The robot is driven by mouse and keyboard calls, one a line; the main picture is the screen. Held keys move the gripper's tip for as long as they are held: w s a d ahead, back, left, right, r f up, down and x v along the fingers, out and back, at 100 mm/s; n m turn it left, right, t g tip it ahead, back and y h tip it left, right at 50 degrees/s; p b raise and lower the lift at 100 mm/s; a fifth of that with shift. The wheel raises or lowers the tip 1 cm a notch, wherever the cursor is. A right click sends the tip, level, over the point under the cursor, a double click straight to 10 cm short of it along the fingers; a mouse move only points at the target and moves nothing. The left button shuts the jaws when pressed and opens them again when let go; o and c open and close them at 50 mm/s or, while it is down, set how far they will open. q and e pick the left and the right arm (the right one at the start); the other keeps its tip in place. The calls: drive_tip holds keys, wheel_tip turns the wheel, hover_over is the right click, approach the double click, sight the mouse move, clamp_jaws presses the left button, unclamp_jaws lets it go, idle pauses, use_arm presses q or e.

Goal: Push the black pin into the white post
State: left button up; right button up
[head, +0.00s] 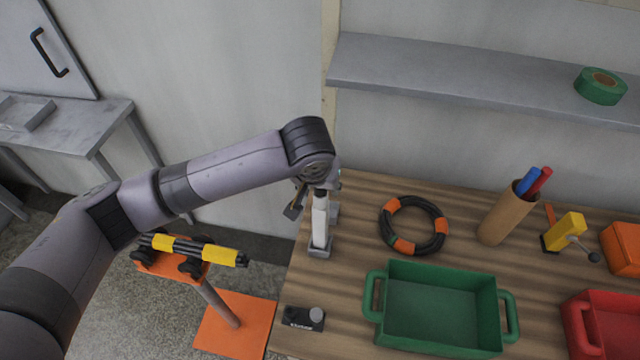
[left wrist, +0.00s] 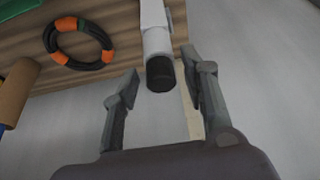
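The white post (head: 320,222) stands upright on a small grey base (head: 320,249) near the left edge of the wooden table. The black pin (left wrist: 160,74) shows in the left wrist view as a dark round end at the tip of the white post (left wrist: 156,40); how deep it sits I cannot tell. My left gripper (left wrist: 160,78) is open, one finger on each side of the pin, with gaps visible. In the head view my left gripper (head: 316,207) is over the post's top and mostly hides the pin. My right gripper is in neither view.
A black-orange ring (head: 412,226), green tray (head: 440,308), brown cup with pens (head: 500,218), yellow tool (head: 566,232) and red tray (head: 604,325) are to the right. A small black box (head: 303,318) is in front. An orange stand (head: 219,301) with hoses is left. A shelf (head: 450,75) is behind.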

use_arm(q)
drive_tip(key=shift+o, duration=0.2)
drive_tip(key=v, duration=1.2)
